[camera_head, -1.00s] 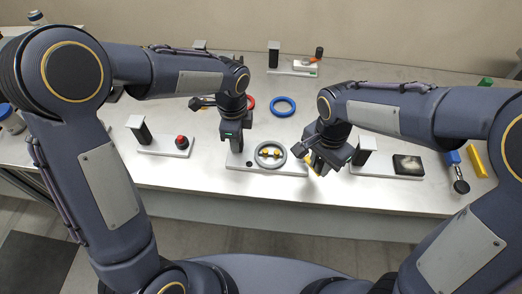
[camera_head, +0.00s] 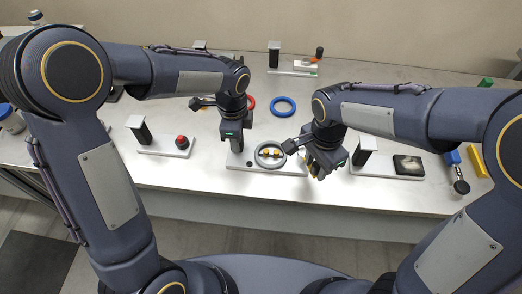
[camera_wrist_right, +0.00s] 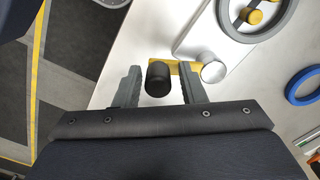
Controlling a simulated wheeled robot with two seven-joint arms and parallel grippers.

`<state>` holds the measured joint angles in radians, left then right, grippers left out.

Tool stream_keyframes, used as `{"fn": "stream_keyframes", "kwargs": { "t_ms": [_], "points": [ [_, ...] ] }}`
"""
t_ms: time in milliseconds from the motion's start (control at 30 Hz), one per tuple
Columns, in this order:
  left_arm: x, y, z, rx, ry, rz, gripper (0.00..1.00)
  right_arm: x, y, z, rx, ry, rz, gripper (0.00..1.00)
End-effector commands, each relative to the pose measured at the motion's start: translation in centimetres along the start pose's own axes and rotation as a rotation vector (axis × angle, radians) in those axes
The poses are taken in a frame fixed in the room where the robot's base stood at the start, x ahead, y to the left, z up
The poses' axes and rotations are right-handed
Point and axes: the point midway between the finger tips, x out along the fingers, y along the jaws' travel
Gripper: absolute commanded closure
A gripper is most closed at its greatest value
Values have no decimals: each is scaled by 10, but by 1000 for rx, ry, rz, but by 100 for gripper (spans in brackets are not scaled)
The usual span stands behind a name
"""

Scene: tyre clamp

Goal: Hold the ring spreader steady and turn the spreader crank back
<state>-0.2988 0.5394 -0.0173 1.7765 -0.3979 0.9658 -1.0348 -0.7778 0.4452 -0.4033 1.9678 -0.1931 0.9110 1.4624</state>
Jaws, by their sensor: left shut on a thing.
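The ring spreader is a pale base plate (camera_head: 240,163) with a grey ring (camera_head: 258,159) around yellow jaw pieces, at the front middle of the bench. My left gripper (camera_head: 236,140) is shut on the dark upright post at the plate's left end. My right gripper (camera_head: 318,174) is at the plate's right end. In the right wrist view, the yellow crank arm (camera_wrist_right: 186,66) runs from a round metal hub (camera_wrist_right: 213,71) to a black knob (camera_wrist_right: 158,78). The knob lies between the open fingers of the right gripper (camera_wrist_right: 160,86), with narrow gaps beside it.
A blue ring (camera_head: 283,107) and a partly hidden red ring (camera_head: 251,103) lie behind the spreader. A plate with a red knob (camera_head: 182,142) stands to the left. A plate with a dark pad (camera_head: 408,165) stands to the right, close to my right gripper.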

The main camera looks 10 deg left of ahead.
Motion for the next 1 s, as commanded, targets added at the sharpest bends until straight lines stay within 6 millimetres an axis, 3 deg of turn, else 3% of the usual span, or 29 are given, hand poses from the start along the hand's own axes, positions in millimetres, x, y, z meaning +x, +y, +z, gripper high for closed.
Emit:
{"fn": "stream_keyframes", "kwargs": {
  "t_ms": [567,1000],
  "points": [
    [0,0,0,-1,-1,-1,100,-1,1,0,0,0,3,55],
    [0,-1,1,-1,-1,-2,100,-40,0,0,0,0,0,55]
  ]
}}
